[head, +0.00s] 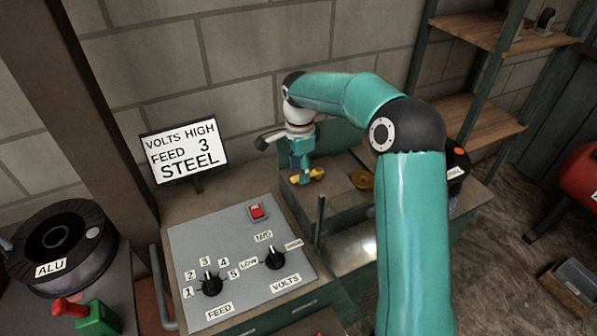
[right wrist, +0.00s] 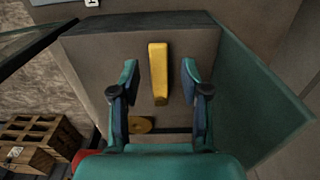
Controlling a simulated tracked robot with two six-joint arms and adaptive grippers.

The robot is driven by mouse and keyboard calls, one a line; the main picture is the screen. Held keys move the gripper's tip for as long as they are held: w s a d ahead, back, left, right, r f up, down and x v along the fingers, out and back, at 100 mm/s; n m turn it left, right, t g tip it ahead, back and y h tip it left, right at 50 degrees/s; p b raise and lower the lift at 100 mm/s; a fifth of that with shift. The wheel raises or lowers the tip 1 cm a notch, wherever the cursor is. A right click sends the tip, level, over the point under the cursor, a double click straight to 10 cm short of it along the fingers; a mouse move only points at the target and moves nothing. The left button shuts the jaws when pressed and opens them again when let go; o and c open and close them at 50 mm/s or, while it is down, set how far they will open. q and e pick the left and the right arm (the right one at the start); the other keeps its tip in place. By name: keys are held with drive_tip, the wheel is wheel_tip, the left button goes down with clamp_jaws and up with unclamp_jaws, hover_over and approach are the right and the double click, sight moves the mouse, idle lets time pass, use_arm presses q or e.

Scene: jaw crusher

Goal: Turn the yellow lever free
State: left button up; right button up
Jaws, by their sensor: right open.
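The yellow lever (right wrist: 158,72) is a straight bar on the grey top of a box (right wrist: 105,58). In the right wrist view it points away from me, between the two fingers of my right gripper (right wrist: 160,80), with a gap on each side. My right gripper is open. In the head view the gripper (head: 302,172) hangs down over the yellow lever (head: 318,174), partly covering it. My left gripper is not in view.
A control panel (head: 190,250) with two black knobs and a red switch stands front left. A sign (head: 185,152) reads VOLTS HIGH, FEED 3, STEEL. A green side plate (right wrist: 250,85) stands right of the lever in the wrist view. A dark spool (head: 60,250) labelled ALU is far left.

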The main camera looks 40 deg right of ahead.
drive_tip(key=shift+f, duration=0.55)
clamp_jaws()
drive_tip(key=shift+a, duration=0.1)
